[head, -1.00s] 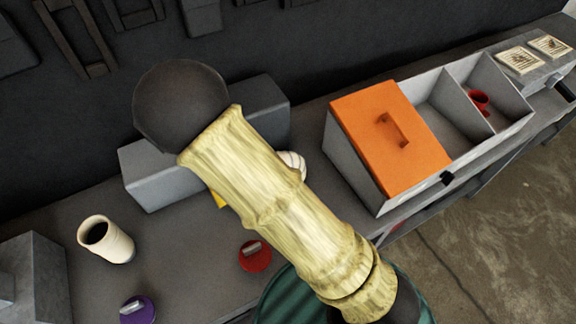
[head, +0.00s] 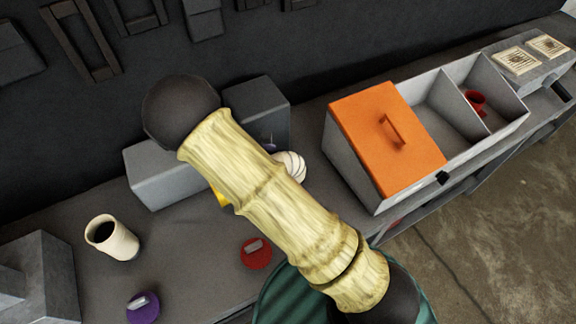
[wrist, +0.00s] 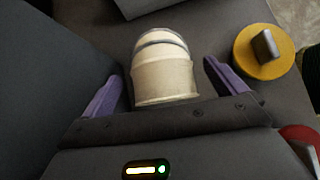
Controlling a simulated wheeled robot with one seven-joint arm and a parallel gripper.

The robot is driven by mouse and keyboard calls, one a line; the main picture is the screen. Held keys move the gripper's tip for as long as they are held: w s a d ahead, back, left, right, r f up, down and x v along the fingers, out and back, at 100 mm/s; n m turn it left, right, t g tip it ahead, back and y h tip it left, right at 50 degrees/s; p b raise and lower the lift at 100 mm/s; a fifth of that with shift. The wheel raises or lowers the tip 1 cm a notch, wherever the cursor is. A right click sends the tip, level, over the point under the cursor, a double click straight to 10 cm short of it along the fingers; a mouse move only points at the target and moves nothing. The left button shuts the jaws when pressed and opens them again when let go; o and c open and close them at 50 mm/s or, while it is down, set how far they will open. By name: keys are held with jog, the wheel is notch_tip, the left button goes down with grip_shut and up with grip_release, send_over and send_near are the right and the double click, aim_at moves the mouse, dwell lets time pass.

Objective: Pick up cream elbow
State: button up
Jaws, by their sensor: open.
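The cream elbow (wrist: 165,78) stands between the two purple fingers of my gripper (wrist: 163,68) in the wrist view. The fingers are open, with a gap on each side of it. In the head view a pale ribbed piece, seemingly this elbow (head: 293,165), shows just past my yellow-sleeved arm, which hides part of it. A small purple bit of my gripper (head: 268,146) seems to show beside it; the rest of the gripper is hidden behind the arm.
A yellow round piece with a knob (wrist: 264,50) lies right of the elbow in the wrist view. Grey boxes (head: 165,172) stand behind. An orange-lidded bin (head: 365,135) is right; a cream cylinder (head: 118,240), purple piece (head: 143,308) and red piece (head: 256,253) are in front or left.

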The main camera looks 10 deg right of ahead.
jog(key=shift+p+x, duration=0.4)
jog(key=shift+x, duration=1.15)
jog(key=c, duration=1.2)
